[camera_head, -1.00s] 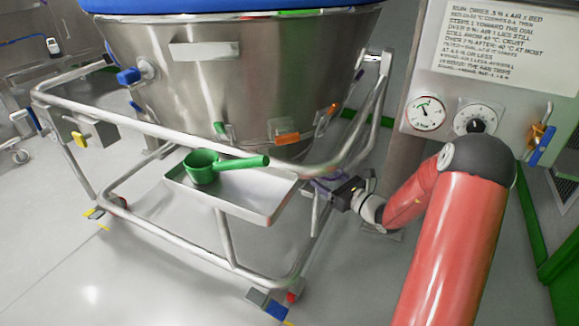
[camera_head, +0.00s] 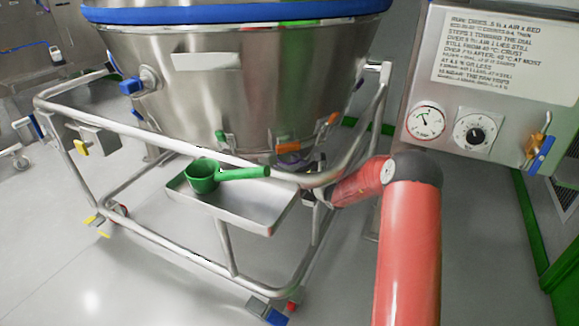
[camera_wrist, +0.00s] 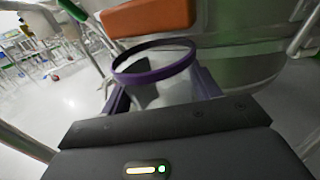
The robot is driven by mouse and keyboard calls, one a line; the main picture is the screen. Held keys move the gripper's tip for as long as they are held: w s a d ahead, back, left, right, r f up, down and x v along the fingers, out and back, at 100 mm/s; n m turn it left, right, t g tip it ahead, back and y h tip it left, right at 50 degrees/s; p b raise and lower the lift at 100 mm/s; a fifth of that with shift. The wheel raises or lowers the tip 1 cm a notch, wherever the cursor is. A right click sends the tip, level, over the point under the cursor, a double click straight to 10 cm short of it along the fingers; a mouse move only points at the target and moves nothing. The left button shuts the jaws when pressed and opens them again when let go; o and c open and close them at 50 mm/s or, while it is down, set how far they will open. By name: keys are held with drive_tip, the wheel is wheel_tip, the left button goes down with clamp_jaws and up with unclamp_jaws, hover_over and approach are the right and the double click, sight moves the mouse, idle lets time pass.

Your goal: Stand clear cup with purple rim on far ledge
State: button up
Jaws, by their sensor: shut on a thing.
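The clear cup with the purple rim (camera_wrist: 165,92) is between the fingers of my gripper (camera_wrist: 162,98) in the wrist view. My gripper is shut on its wall, and the open rim stands above the fingers. The cup's base is hidden behind the gripper body. In the head view a small purple patch, probably the cup (camera_head: 289,147), shows under the steel bowl, behind the trolley rail. I cannot tell which surface is the far ledge.
A steel bowl (camera_head: 235,90) sits in a tubular trolley frame (camera_head: 150,128). A shallow tray (camera_head: 245,213) on its near side holds a green scoop (camera_head: 203,177). Orange clips hang at the bowl's lower edge. A control panel (camera_head: 455,110) with dials stands at right.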

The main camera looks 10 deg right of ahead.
drive_tip(key=shift+f, duration=0.15)
drive_tip(key=shift+f, duration=0.15)
drive_tip(key=o, duration=1)
drive_tip(key=shift+s+d+r, duration=0.1)
drive_tip(key=shift+r, duration=0.15)
drive_tip(key=v, duration=1.2)
drive_tip(key=shift+f, duration=0.1)
